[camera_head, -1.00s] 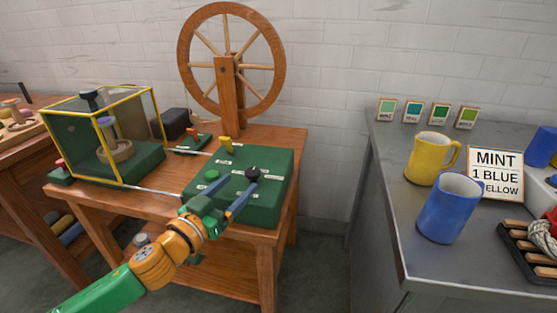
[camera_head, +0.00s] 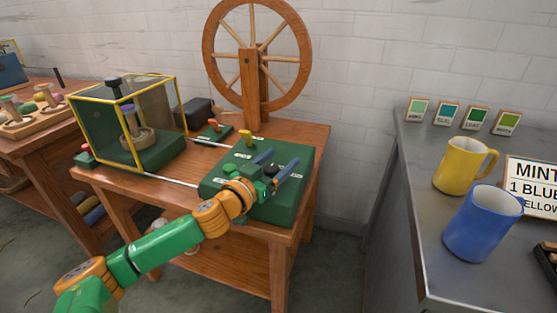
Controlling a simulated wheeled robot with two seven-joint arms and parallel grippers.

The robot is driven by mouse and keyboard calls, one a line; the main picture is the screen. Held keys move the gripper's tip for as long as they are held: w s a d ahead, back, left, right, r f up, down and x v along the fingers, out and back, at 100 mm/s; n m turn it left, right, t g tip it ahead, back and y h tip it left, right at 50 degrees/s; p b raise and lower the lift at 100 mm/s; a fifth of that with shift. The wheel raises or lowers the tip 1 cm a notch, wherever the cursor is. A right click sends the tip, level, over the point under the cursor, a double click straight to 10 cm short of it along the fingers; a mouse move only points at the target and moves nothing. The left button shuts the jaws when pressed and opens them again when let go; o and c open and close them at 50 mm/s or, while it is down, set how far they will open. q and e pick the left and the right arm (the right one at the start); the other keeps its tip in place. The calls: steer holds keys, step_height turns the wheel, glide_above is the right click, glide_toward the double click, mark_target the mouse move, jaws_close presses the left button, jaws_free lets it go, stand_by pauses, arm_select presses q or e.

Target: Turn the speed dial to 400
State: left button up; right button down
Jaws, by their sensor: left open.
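The green control box (camera_head: 299,197) stands on the wooden table. Its black dial (camera_head: 271,170) is on the right part of the top, partly hidden by my gripper. My left gripper (camera_head: 283,158) is open over the box, its two blue fingers on either side of the dial in the picture. I cannot tell whether they touch it. A green button (camera_head: 230,168) and an orange-yellow lever (camera_head: 245,136) are also on the box. The small white labels are too small to read, so the dial's setting is unclear. My right gripper is not in view.
A yellow-framed clear case (camera_head: 130,118) stands left of the box, and a wooden wheel (camera_head: 250,75) stands behind it. At right, a grey counter (camera_head: 405,220) holds a yellow mug (camera_head: 462,166), a blue mug (camera_head: 482,222) and several colour cards.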

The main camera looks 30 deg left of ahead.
arm_select(q)
jaws_close()
